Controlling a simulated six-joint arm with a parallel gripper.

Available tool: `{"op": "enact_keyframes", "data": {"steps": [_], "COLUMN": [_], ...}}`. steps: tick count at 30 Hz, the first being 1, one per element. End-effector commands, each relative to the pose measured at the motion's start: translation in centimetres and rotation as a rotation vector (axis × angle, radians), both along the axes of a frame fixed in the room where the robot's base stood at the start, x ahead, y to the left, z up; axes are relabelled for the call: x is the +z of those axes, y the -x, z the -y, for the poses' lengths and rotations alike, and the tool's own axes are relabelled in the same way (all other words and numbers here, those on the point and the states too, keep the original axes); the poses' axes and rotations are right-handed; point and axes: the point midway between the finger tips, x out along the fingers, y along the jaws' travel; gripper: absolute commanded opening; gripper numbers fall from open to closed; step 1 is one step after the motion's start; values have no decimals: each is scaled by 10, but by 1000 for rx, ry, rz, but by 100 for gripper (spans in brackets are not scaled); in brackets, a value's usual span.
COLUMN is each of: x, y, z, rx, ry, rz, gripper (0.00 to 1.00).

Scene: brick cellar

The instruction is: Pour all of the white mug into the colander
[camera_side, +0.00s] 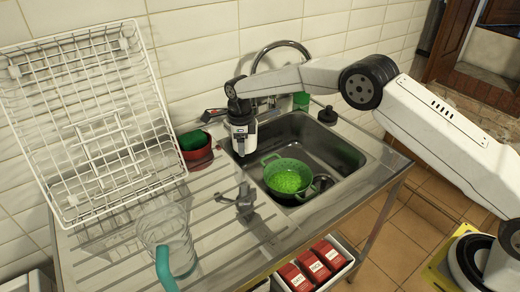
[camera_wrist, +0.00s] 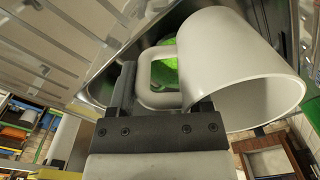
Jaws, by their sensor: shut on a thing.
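The white mug (camera_wrist: 235,65) fills the right of the wrist view, tipped well over, its mouth facing the lower right. The part of its inside that shows looks bare and pale. My gripper (camera_wrist: 163,103) is shut on the mug's handle; it also shows in the side view (camera_side: 243,145), at the left end of the sink. The mug is hard to pick out there. The green colander (camera_side: 271,164) sits in the sink, to the right of and below my gripper, with bright green contents in it. A patch of green shows through the handle in the wrist view.
A white wire rack (camera_side: 90,120) leans on the wall at left. A clear jug (camera_side: 167,238) and a small grey object (camera_side: 245,198) are on the drainboard (camera_side: 120,245). The tap (camera_side: 280,45) arches behind the sink.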

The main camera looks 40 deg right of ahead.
Motion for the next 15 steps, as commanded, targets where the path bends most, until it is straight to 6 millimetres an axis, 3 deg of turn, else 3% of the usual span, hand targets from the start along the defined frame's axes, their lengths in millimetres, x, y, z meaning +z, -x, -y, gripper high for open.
{"op": "enact_keyframes", "data": {"steps": [9,15], "x": [35,47], "y": [0,0], "z": [0,0], "rx": [0,0], "ry": [0,-1], "rz": [1,1], "gripper": [0,0]}}
